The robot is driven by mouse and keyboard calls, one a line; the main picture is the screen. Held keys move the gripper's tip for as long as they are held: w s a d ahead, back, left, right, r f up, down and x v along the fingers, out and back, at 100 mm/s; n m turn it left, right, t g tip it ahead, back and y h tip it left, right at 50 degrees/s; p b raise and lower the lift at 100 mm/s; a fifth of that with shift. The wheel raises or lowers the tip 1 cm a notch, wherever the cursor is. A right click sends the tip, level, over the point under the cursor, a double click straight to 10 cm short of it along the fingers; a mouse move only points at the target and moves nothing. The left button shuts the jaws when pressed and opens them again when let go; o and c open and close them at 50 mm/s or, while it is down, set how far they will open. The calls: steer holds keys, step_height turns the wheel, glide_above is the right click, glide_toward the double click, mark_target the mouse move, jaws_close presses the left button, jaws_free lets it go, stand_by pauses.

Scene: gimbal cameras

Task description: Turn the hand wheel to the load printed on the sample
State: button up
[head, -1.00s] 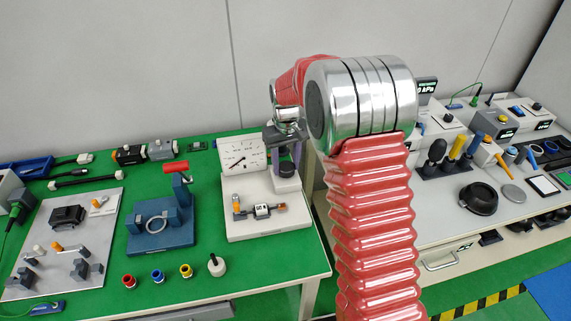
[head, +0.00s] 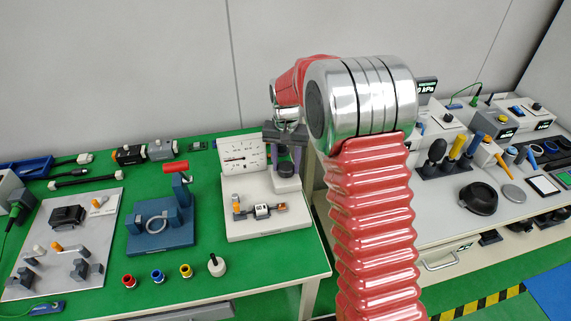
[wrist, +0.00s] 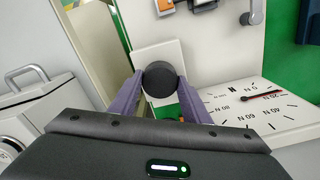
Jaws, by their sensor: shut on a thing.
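The black round hand wheel (wrist: 160,80) sits between the purple fingertips of my gripper (wrist: 160,76) in the wrist view. My gripper is shut on it. In the head view the wheel (head: 287,169) stands at the right of a white test stand (head: 238,230), below my gripper. The white dial (head: 242,153) stands at the back of the stand. In the wrist view the dial (wrist: 256,118) is seen turned around, its red needle near what looks like the 20 mark. The sample (head: 262,210), grey with orange ends, lies on the stand; its label is too small to read.
A blue fixture with a red handle (head: 158,230) stands left of the stand. Several coloured rings and a white-based peg (head: 217,266) are in front. My arm hides part of the gap to the right-hand bench (head: 455,220).

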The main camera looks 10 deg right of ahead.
mark_target(286, 166)
steer(key=o, duration=1)
steer(key=shift+o, duration=0.2)
step_height(286, 166, up, 14)
steer(key=shift+f, duration=0.15)
stand_by(0.5)
